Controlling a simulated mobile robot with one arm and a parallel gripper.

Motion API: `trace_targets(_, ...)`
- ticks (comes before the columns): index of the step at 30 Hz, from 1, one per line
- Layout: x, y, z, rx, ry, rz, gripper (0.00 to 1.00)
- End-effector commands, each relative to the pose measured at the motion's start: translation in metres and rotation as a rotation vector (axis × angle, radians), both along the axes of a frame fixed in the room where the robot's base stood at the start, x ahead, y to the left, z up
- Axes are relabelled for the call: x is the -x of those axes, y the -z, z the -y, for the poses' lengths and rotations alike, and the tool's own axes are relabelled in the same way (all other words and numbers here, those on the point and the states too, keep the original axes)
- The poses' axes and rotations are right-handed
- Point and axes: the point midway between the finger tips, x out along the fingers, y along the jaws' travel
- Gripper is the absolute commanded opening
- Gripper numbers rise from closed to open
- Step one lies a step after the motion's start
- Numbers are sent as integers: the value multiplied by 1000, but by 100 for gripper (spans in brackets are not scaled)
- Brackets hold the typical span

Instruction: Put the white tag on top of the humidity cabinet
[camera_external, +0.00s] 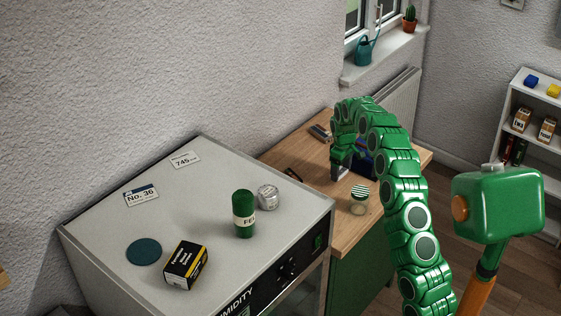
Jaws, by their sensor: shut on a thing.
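The humidity cabinet (218,208) is a pale grey box at the left, with a flat top and a dark front panel. A white tag marked 745 (185,160) lies on its top near the back edge. Another white tag, marked No. 36 with a dark band (141,195), lies nearer the left. My gripper (341,174) is low over the wooden bench (300,152), to the right of the cabinet. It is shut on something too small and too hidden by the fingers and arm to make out.
The cabinet top also holds a green cylinder (243,214), a silver-lidded jar (268,197), a black and yellow box (185,266) and a teal disc (144,251). A jar with a striped lid (359,199) stands on the bench near my gripper. The cabinet top's middle is clear.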

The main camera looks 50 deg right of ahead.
Motion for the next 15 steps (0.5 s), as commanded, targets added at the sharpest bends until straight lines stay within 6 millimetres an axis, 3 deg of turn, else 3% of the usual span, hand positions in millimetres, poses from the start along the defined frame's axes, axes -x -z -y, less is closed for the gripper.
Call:
trace_targets(8, -2, 31, 2, 0, 1, 0, 47)
trace_targets(15, -2, 33, 2, 1, 1, 1, 47)
